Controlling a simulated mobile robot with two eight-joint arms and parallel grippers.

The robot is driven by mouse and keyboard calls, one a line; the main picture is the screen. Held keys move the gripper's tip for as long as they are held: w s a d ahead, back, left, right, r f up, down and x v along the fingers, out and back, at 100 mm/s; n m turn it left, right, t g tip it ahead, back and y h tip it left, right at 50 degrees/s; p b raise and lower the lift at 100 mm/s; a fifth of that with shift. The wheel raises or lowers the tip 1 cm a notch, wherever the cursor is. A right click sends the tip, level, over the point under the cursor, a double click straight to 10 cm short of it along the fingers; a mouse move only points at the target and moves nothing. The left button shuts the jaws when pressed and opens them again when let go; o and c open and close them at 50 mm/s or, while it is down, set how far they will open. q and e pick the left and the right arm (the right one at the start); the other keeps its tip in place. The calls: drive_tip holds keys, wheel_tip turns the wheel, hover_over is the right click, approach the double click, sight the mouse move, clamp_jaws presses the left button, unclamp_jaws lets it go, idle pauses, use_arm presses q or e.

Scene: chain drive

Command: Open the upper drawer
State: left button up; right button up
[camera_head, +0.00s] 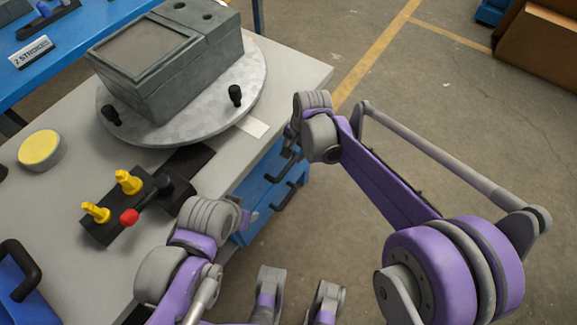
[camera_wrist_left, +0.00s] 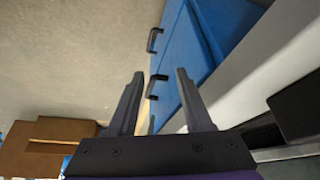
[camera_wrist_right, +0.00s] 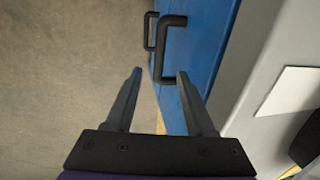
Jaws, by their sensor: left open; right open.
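The blue drawer unit (camera_head: 243,226) stands under the grey worktable, with black bar handles on its front. In the right wrist view, the upper drawer's handle (camera_wrist_right: 172,50) is the one nearer the tabletop and lies just beyond my open fingers. A second handle (camera_wrist_right: 150,32) shows behind it. My right gripper (camera_wrist_right: 158,74) is open and empty, its fingers apart from the handle. In the head view it is small and partly hidden by its wrist. My left gripper (camera_wrist_left: 160,74) is open and empty, facing the drawer fronts with handles (camera_wrist_left: 156,84) ahead. No open gap shows at the drawers.
The grey tabletop (camera_head: 60,215) carries a round plate (camera_head: 180,125) with a grey box casting (camera_head: 185,60), a black block with yellow pegs and a red knob (camera_head: 130,217), and a yellow-topped disc (camera_head: 41,149). The floor right of the drawers is clear. A cardboard box (camera_head: 540,45) stands far right.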

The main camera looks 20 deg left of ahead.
sight(288, 167)
drive_tip(key=f, duration=0.3)
drive_tip(key=a+f+b, duration=0.1)
drive_tip(key=f, duration=0.5)
drive_tip(key=shift+w+a+f+b, duration=0.25)
drive_tip(key=shift+w+a+b, duration=0.05)
drive_tip(key=shift+w+b, duration=0.1)
clamp_jaws()
idle(0.9)
